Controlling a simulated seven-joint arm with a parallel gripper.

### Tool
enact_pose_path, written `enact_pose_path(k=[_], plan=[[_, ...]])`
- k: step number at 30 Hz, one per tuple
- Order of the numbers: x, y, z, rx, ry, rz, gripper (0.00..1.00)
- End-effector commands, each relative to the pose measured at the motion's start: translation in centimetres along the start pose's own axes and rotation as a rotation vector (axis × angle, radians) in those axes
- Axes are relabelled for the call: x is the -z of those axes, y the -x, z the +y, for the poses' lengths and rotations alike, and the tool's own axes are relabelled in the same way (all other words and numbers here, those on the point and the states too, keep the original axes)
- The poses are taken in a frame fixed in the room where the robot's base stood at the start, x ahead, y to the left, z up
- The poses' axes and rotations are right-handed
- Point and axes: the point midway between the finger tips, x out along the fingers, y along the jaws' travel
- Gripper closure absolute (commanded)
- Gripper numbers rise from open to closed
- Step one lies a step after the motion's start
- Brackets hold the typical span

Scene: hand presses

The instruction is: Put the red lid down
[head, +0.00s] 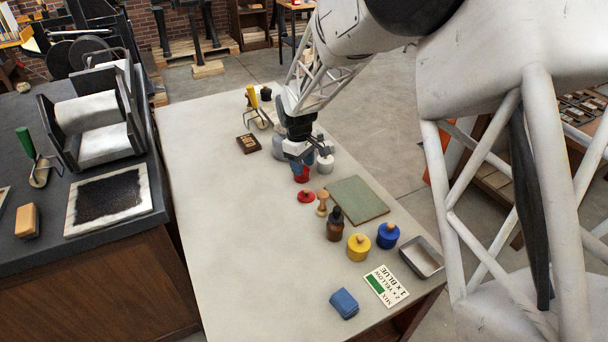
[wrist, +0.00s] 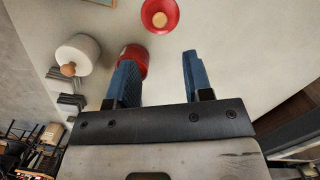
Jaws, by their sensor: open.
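The red lid (head: 306,196) lies on the pale table with its wooden knob up. It also shows at the top of the wrist view (wrist: 147,20), apart from my fingers. A red pot (head: 301,179) stands just behind it, below my gripper (head: 300,168). In the wrist view the pot (wrist: 138,62) is partly hidden behind the left blue finger. My gripper, also in the wrist view (wrist: 160,75), is open, with bare table between its fingers and nothing held.
A white pot (head: 325,165) stands right of my gripper. A green board (head: 357,200), brown bottle (head: 335,228), wooden stamp (head: 322,205), yellow pot (head: 358,248) and blue pot (head: 388,236) stand nearby. The table's left part is clear.

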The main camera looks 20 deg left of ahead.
Motion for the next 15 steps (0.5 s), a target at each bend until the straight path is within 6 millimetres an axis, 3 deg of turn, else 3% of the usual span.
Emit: enact_pose_path(k=[6,15], plan=[[0.0,1.7,0.0,0.0,0.0,0.0,0.53],[0.0,2.0,0.0,0.001,0.0,-0.001,0.53]])
